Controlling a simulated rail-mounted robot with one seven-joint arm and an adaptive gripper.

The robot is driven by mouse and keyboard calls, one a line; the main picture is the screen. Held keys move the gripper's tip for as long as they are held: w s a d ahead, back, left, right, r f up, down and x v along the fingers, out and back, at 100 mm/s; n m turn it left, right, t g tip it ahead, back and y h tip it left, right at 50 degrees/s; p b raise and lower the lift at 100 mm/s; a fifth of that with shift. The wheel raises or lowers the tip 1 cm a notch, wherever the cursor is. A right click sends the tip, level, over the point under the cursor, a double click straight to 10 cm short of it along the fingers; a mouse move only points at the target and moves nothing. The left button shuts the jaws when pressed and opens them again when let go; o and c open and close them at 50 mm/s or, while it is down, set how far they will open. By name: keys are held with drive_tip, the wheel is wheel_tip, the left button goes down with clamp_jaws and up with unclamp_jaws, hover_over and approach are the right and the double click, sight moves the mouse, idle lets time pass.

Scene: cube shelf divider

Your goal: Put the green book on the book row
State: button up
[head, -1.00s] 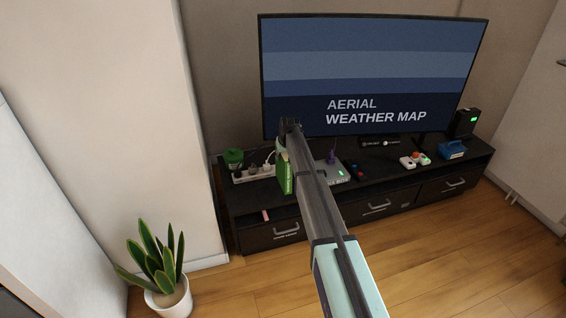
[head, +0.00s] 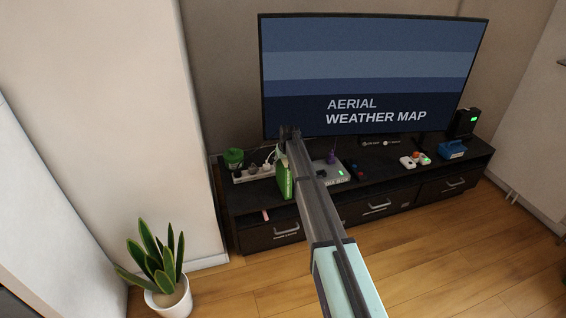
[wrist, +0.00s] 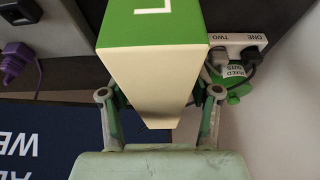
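The green book (head: 284,178) hangs upright at the left side of my arm in the head view, in front of the TV stand's left part. In the wrist view the book (wrist: 150,28) shows a green face with a white mark and a cream side tapering away. My gripper (wrist: 160,94) has one finger on each side of the book and looks shut on it. In the head view my gripper (head: 289,134) is partly hidden behind the arm and is seen in front of the TV's lower left corner. I see no book row in either view.
The dark TV stand (head: 263,214) carries a white power strip (head: 254,174), a green cup-like object (head: 234,158), a grey box with a purple plug (head: 334,173), game controllers (head: 414,161) and a blue box (head: 452,150). A large TV (head: 370,60) stands behind. A potted plant (head: 168,298) is on the floor.

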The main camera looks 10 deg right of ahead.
drive_tip(key=v, duration=1.2)
drive_tip(key=shift+r, duration=0.15)
